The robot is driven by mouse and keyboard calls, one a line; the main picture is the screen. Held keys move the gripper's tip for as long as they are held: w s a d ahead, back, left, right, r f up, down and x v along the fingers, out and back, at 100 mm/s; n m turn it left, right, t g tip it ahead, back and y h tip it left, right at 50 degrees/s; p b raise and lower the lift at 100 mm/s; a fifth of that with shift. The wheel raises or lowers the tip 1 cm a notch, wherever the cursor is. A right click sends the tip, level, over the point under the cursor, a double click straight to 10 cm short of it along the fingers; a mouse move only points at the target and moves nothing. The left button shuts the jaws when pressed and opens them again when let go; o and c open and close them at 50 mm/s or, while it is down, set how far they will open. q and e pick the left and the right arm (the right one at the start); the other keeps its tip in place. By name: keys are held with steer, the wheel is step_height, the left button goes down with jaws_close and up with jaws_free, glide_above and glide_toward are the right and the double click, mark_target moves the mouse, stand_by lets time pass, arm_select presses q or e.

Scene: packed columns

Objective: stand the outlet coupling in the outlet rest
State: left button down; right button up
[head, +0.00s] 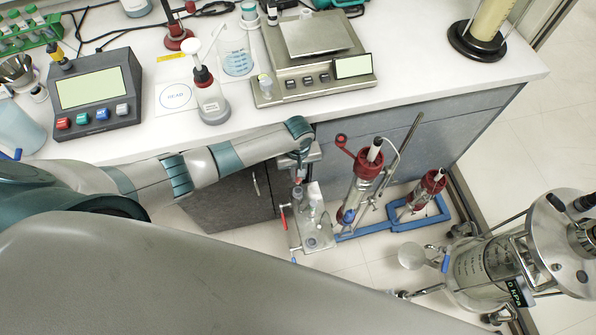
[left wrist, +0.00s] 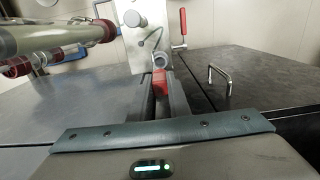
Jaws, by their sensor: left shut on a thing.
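My left gripper (head: 301,160) reaches down past the bench front, over a pale metal stand (head: 293,238) at floor level. In the left wrist view the gripper's fingers (left wrist: 166,98) are shut on a small red piece, apparently the outlet coupling (left wrist: 160,83). A grey round part shows just beyond the red piece; I cannot tell whether they are joined. The stand's plate (left wrist: 135,48) lies beyond the fingers, with a round knob and a red-handled lever (left wrist: 183,22). I cannot pick out the outlet rest with certainty. The coupling is hidden by the gripper in the head view. My right gripper is not in view.
Two red-capped glass columns (head: 361,186) (head: 427,190) stand in a blue frame (head: 379,229) right of the stand. A glass vessel with a metal lid (head: 566,240) stands at lower right. The bench (head: 420,95) holds a balance (head: 310,45), a control box (head: 95,90) and a bottle (head: 211,103).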

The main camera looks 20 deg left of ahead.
mark_target(298, 181)
arm_select(q)
steer(key=shift+f+b, duration=1.3)
steer(key=shift+f, duration=1.25)
steer(key=shift+p, duration=0.35)
steer(key=shift+p, duration=0.3)
steer(key=shift+p, duration=0.35)
steer(key=shift+f+b, duration=0.95)
steer(key=shift+f, duration=0.75)
stand_by(0.5)
steer(key=c, duration=1.6)
jaws_free()
